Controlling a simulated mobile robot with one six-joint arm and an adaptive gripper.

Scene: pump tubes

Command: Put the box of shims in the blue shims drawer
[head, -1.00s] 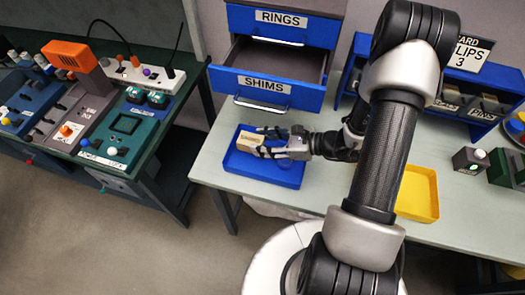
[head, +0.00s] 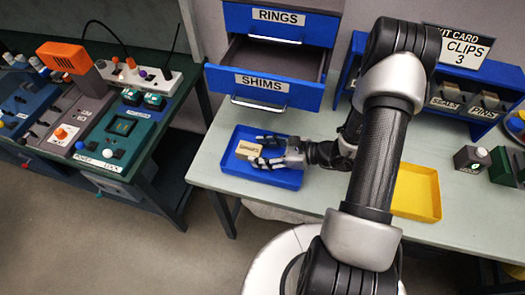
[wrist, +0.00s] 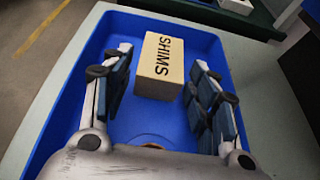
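The box of shims (head: 247,149) is a small tan box in the blue tray (head: 236,172) on the bench. In the wrist view the box (wrist: 163,58) shows its SHIMS lettering and lies between my fingers, with a gap on each side. My gripper (head: 264,151) is open around the box, reaching in from the right; it also shows in the wrist view (wrist: 160,72). The blue shims drawer (head: 262,85) is pulled open behind the tray, its dark inside visible. Its handle is on the front under the SHIMS label.
The rings drawer (head: 280,20) above is shut. A yellow tray (head: 416,194) lies on the bench to the right, beyond my arm. A blue bin rack (head: 481,112) stands at the back right.

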